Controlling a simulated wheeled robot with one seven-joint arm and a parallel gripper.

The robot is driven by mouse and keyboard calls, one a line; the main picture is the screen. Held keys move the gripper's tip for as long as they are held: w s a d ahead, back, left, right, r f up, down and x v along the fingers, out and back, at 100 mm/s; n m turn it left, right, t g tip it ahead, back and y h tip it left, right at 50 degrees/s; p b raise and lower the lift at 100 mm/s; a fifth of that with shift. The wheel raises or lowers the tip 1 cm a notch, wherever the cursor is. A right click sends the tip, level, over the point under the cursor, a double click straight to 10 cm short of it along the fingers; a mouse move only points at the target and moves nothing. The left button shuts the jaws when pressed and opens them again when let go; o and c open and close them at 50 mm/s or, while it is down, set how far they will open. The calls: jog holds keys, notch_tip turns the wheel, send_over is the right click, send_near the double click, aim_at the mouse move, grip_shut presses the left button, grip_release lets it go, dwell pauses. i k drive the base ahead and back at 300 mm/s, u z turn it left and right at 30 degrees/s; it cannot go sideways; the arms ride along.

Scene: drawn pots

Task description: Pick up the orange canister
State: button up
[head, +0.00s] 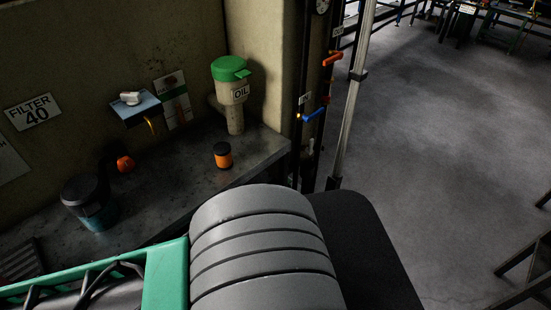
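A small orange canister (223,156) with a dark top and a dark lower band stands upright on the dark bench, near its right end. It is in front of an oil dispenser with a green lid. Another small orange item (125,164) with a dark part lies farther left, close to the wall; I cannot tell exactly what it is. My arm fills the lower middle of the head view, nearer than the bench. My gripper is not in view.
The dark bench (180,190) runs along the wall. The oil dispenser (234,95) stands behind the canister, and a dark-lidded jar (87,202) is at the left. A post with red and blue levers (316,110) rises past the bench's right end. Open floor (440,130) lies to the right.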

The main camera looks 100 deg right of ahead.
aim_at(222, 150)
jog(key=z, duration=0.35)
jog(key=k, duration=2.45)
jog(key=z, duration=2)
